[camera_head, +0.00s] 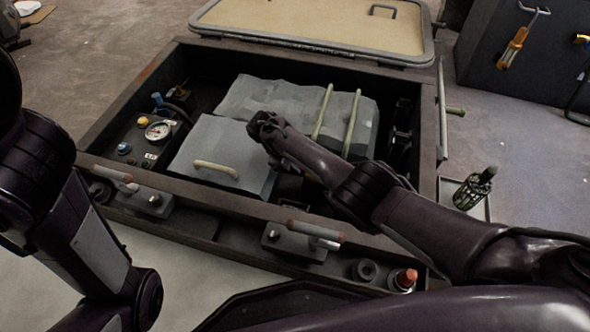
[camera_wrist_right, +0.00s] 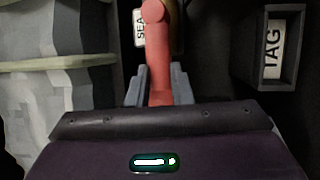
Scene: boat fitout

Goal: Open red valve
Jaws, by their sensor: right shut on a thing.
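The red valve's handle (camera_wrist_right: 167,55) runs down the middle of the right wrist view, with a rounded top end. My right gripper (camera_wrist_right: 158,88) is shut on its lower part, with a grey finger on each side. In the head view my right gripper (camera_head: 266,128) reaches into the open hatch, beside the grey bags; the red valve is hidden there behind my arm. My left arm shows at the left of the head view, but its gripper is out of view.
Grey bags (camera_head: 252,100) and a grey lid with a handle (camera_head: 215,170) fill the hatch's middle. A gauge (camera_head: 157,131) sits at its left. Latches (camera_head: 303,236) line the front rim. A TAG box (camera_wrist_right: 272,50) stands right of the valve.

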